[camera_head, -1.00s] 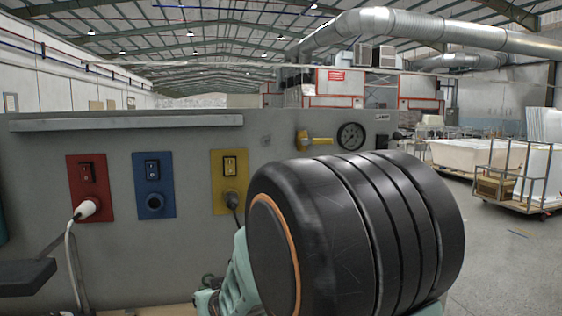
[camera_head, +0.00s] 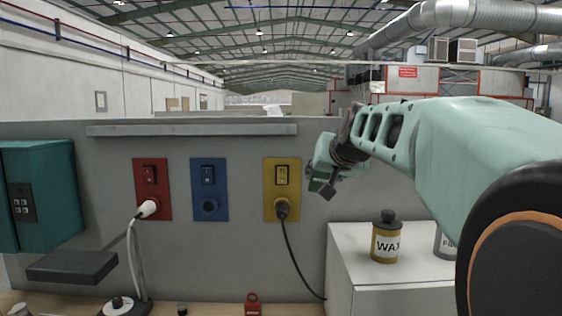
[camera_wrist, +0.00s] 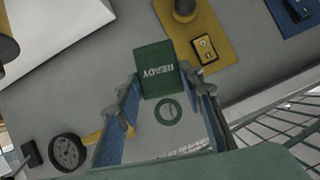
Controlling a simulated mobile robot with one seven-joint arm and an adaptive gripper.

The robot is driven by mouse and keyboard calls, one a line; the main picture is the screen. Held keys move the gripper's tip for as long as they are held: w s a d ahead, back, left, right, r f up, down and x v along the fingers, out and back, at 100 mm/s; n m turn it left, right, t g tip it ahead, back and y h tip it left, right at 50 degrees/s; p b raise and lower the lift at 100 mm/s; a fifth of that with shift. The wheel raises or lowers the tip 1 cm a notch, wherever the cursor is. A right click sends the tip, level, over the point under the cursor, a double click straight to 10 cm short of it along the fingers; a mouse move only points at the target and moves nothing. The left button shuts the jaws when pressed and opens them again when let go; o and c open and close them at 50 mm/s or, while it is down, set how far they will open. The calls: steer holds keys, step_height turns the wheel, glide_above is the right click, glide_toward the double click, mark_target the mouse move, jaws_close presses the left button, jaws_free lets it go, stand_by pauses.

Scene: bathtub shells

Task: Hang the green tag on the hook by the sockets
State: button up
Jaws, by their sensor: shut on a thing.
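The green tag (camera_wrist: 157,67), a dark green plate lettered READY, is between the fingertips of my gripper (camera_wrist: 160,80) in the wrist view. A dark green ring (camera_wrist: 168,98) shows below the plate, against the grey wall. A small grey round form, perhaps the hook (camera_wrist: 169,112), shows inside the ring; I cannot tell whether the ring is around it or only in front of it. In the head view my gripper (camera_head: 322,187) is close to the wall, right of the yellow socket (camera_head: 282,189). The hook is hidden there by my arm.
Red (camera_head: 152,190) and blue (camera_head: 209,190) sockets sit left of the yellow one. A cable hangs from the yellow socket. A white cabinet (camera_head: 345,275) with a wax can (camera_head: 386,240) stands below my arm. The wrist view shows a gauge (camera_wrist: 68,151) and yellow valve (camera_wrist: 95,136).

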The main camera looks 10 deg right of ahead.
steer(key=w+d+p, duration=0.2)
steer(key=w+p, duration=0.1)
steer(key=w, duration=0.7)
steer(key=shift+w+d+p, duration=0.2)
steer(key=shift+w+p, duration=0.05)
steer(key=shift+p, duration=0.1)
stand_by(1.1)
stand_by(0.5)
steer(key=o, duration=1.2)
steer(key=shift+o, duration=0.2)
